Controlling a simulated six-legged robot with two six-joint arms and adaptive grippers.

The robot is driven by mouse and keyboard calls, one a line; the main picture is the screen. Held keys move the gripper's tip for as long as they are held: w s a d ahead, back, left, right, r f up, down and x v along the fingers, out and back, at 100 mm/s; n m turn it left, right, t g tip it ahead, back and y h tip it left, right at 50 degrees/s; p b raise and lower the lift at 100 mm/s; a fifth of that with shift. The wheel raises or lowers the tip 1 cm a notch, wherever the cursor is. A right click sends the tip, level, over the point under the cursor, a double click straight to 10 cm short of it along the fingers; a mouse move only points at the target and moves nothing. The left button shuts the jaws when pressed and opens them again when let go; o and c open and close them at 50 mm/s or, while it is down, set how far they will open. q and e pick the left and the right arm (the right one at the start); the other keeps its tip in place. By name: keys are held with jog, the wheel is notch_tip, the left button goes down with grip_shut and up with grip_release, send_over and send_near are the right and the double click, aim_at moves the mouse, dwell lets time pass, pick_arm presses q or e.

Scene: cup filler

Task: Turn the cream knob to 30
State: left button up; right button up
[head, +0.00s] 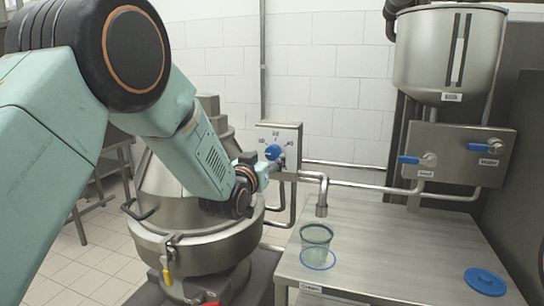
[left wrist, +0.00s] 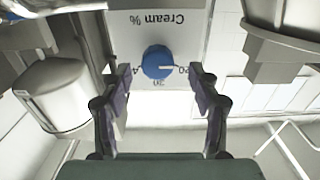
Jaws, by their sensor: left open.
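The cream knob is a round blue dial (head: 273,152) on a pale panel (head: 290,133) at the back wall. In the left wrist view, which is upside down, the knob (left wrist: 157,62) has a light pointer line aimed at the 20 mark. The 30 mark is below the knob there, and a mark starting with 4 is at its left, partly hidden. "Cream %" is printed on the panel. My left gripper (head: 264,168) is in front of the panel. It is open, its fingers (left wrist: 154,78) on either side of the knob with gaps. My right gripper is not in view.
A steel vat (head: 190,250) stands below my left arm. A spout (head: 321,205) hangs over a clear cup (head: 316,240) on the steel table (head: 390,255).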

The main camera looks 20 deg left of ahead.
aim_at(272, 154)
pick_arm(q)
jog(key=shift+w+d+r, duration=0.1)
jog(key=shift+w+d, duration=0.15)
jog(key=shift+w, duration=0.75)
jog(key=shift+w+a+r, duration=0.1)
jog(key=shift+w+a, duration=0.05)
jog(key=shift+w, duration=0.5)
jog(key=shift+s, duration=0.2)
jog(key=c, duration=1.2)
